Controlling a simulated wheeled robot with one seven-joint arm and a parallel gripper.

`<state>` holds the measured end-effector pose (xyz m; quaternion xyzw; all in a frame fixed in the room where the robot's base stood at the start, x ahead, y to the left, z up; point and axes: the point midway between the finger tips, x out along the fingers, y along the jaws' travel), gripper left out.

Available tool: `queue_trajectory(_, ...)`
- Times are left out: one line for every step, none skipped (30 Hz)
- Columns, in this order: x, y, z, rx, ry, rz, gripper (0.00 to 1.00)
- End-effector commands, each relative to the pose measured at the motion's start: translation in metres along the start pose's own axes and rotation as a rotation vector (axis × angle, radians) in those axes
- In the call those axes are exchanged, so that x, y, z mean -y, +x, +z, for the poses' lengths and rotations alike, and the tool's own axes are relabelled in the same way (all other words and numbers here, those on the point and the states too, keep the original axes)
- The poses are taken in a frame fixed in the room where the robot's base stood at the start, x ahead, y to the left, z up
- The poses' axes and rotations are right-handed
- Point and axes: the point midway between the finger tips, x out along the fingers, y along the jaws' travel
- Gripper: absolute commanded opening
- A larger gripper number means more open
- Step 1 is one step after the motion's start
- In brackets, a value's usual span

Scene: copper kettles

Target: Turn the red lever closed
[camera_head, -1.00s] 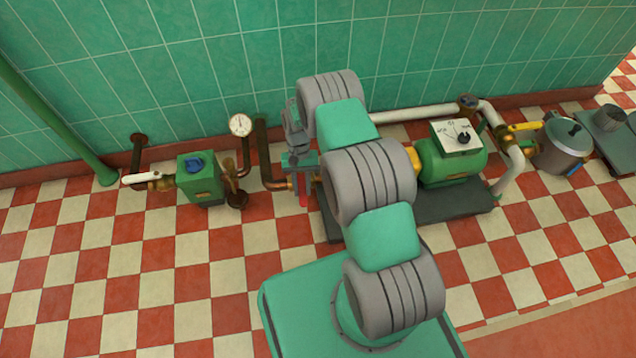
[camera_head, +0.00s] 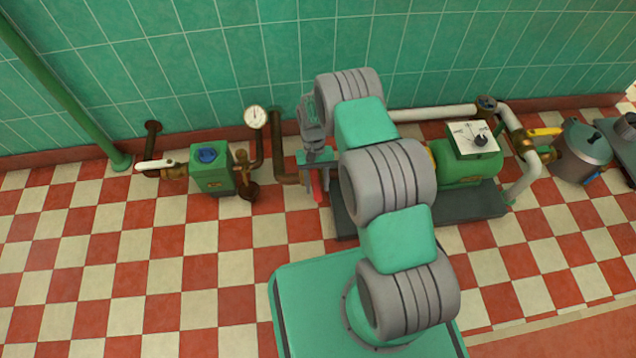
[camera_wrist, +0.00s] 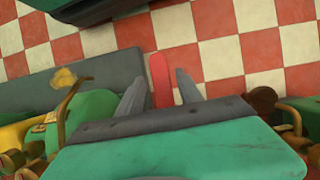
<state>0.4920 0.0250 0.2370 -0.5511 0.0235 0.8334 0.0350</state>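The red lever (camera_head: 318,193) stands out between the fingers of my gripper (camera_head: 315,180) in the head view, beside the dark pipe. In the wrist view the red lever (camera_wrist: 160,82) lies between the two grey fingertips of my gripper (camera_wrist: 160,74), with a narrow gap on each side. The fingers are apart and do not appear to press on it. The lever's pivot and valve are hidden behind my gripper and arm.
A green pump (camera_head: 466,168) on a dark base (camera_head: 470,213) is to the right. A green box with a blue knob (camera_head: 213,170) and a gauge (camera_head: 255,117) are to the left. A white lever (camera_head: 155,165) and yellow lever (camera_head: 545,131) stand farther out. The front floor is clear.

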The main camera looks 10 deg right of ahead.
Motion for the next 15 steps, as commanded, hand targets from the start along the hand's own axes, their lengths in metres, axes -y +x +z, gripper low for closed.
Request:
queue_trajectory(0.0,0.0,-0.001,-0.002,0.0,0.0,0.47)
queue_trajectory(0.0,-0.001,-0.001,-0.002,0.001,0.0,0.47)
queue_trajectory(0.0,-0.001,-0.001,-0.003,0.001,0.0,0.47)
queue_trajectory(0.0,-0.001,-0.001,-0.004,0.001,0.0,0.47)
queue_trajectory(0.0,-0.001,-0.002,-0.005,0.001,-0.001,0.47)
queue_trajectory(0.0,-0.002,-0.002,-0.005,0.001,-0.001,0.47)
queue_trajectory(0.0,-0.002,-0.002,-0.006,0.001,-0.001,0.47)
queue_trajectory(0.0,-0.003,-0.002,-0.007,0.001,-0.001,0.47)
queue_trajectory(0.0,-0.005,-0.002,-0.008,0.001,-0.001,0.47)
queue_trajectory(0.0,-0.009,-0.002,-0.008,0.001,-0.001,0.47)
queue_trajectory(0.0,-0.013,-0.002,-0.009,0.001,-0.001,0.47)
queue_trajectory(0.0,-0.02,-0.002,-0.009,0.001,-0.001,0.47)
queue_trajectory(0.0,-0.026,-0.001,-0.009,0.001,-0.001,0.47)
queue_trajectory(0.0,-0.033,-0.001,-0.01,0.001,-0.001,0.47)
queue_trajectory(0.0,-0.042,-0.001,-0.01,0.001,-0.001,0.47)
